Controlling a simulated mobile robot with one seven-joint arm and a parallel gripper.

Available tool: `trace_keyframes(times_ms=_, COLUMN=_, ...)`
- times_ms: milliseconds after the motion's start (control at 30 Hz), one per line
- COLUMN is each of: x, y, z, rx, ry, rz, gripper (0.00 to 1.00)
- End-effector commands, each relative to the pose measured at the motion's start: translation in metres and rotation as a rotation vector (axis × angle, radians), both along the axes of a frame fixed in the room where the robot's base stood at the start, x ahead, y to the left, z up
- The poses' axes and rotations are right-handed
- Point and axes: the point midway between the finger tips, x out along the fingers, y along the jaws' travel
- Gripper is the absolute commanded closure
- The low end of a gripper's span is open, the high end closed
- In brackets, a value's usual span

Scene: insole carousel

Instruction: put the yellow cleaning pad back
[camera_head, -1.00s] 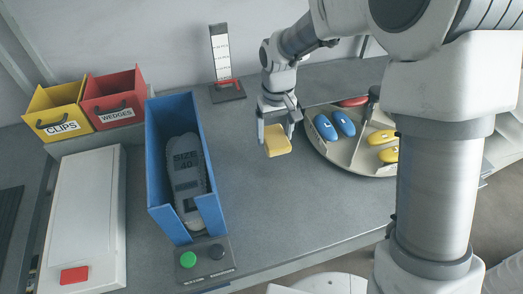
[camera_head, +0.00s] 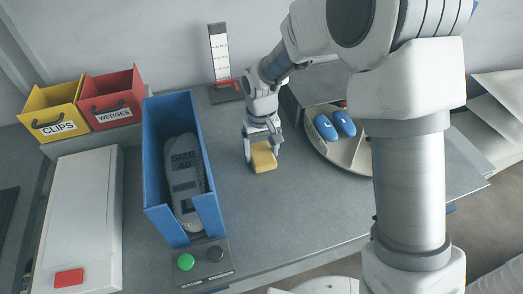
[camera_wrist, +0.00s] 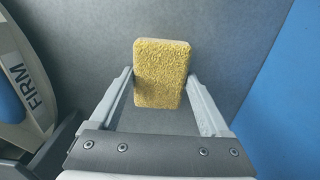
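The yellow cleaning pad (camera_head: 263,158) is a small rough-surfaced block between the fingertips of my gripper (camera_head: 263,150). In the wrist view the pad (camera_wrist: 160,72) stands out beyond the fingertips, with a finger against each long side. My gripper (camera_wrist: 161,78) looks shut on it. The pad is low over the grey bench, right of the blue box; I cannot tell whether its underside touches the bench.
A blue box (camera_head: 162,190) holds a grey insole marked SIZE 40 (camera_head: 186,175). The carousel (camera_head: 313,138) with blue insoles is at right, partly hidden by my arm. Yellow CLIPS (camera_head: 54,120) and red WEDGES (camera_head: 111,110) bins stand at left. Bench in front of the pad is clear.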

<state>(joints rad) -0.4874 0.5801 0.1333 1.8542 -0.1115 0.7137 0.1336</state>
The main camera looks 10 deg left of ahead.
Motion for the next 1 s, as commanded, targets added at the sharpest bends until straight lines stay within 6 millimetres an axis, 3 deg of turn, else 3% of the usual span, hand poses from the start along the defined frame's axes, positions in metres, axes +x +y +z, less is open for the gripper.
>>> trace_keyframes(times_ms=33, x=0.000, y=0.000, z=0.000, rx=0.000, ry=0.000, rz=0.000, gripper=0.11)
trace_keyframes(times_ms=100, x=0.000, y=0.000, z=0.000, rx=0.000, ry=0.000, rz=0.000, gripper=0.00)
trace_keyframes(times_ms=467, x=0.000, y=0.000, z=0.010, rx=0.001, ry=-0.001, rz=0.000, gripper=0.00)
trace_keyframes(times_ms=800, x=0.001, y=0.000, z=0.080, rx=0.002, ry=-0.003, rz=0.001, gripper=0.00)
trace_keyframes(times_ms=1000, x=0.000, y=0.000, z=0.111, rx=0.001, ry=-0.001, rz=0.000, gripper=0.00)
